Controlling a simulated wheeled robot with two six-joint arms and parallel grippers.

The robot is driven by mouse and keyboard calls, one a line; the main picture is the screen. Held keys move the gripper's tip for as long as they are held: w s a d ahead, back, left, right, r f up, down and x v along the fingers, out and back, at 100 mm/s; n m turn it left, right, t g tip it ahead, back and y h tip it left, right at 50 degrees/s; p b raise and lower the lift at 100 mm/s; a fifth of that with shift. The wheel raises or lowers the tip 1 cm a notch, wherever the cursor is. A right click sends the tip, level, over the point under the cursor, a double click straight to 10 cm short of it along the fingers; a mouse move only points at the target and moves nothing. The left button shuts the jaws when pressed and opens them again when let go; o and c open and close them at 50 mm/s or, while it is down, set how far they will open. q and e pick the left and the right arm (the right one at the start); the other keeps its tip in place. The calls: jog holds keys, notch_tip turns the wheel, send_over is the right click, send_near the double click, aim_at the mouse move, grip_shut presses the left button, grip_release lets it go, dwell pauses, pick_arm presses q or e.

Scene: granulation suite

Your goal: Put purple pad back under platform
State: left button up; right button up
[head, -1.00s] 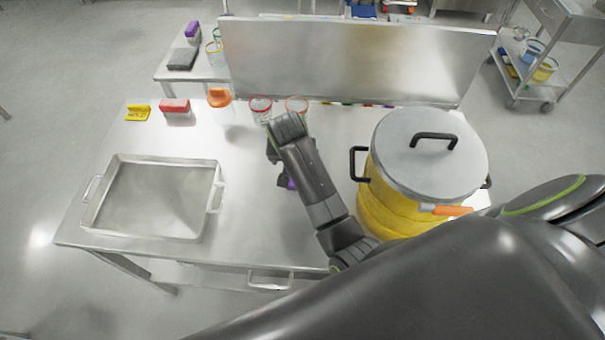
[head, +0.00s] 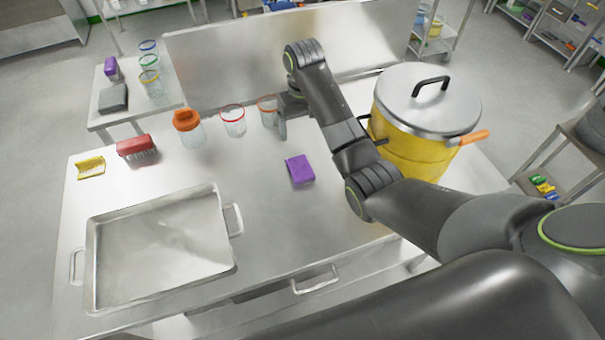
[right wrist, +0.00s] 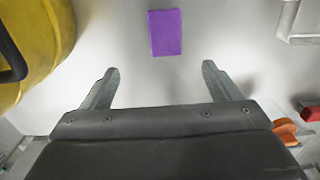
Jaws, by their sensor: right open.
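The purple pad (head: 300,170) lies flat on the bare steel table (head: 262,215), left of the yellow drum. It also shows in the right wrist view (right wrist: 165,33), beyond the fingertips. My right gripper (head: 285,115) is above the table on the far side of the pad, near the clear beakers. Its fingers (right wrist: 158,80) are spread with nothing between them, and they are apart from the pad. I cannot make out which thing is the platform. My left gripper is not in view.
A yellow drum (head: 410,150) with a steel lid stands right of the pad. A steel tray (head: 232,262) fills the table's left front. An orange-topped jar (head: 188,125), a red-rimmed beaker (head: 232,120) and a red brush (head: 136,146) stand along the back. Table around the pad is clear.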

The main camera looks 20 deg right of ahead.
notch_tip(320, 180, down, 3)
jog(key=b, duration=0.2)
send_over(300, 167)
jog(key=f, duration=0.7)
jog(key=shift+d+f, duration=0.15)
jog(key=shift+d, duration=0.25)
jog(key=shift+s+a+f+p, duration=0.1)
jog(key=shift+a+f+p, duration=0.15)
jog(key=shift+f, duration=0.95)
jog(key=shift+a+f+p, duration=0.2)
jog(key=shift+f, duration=1.6)
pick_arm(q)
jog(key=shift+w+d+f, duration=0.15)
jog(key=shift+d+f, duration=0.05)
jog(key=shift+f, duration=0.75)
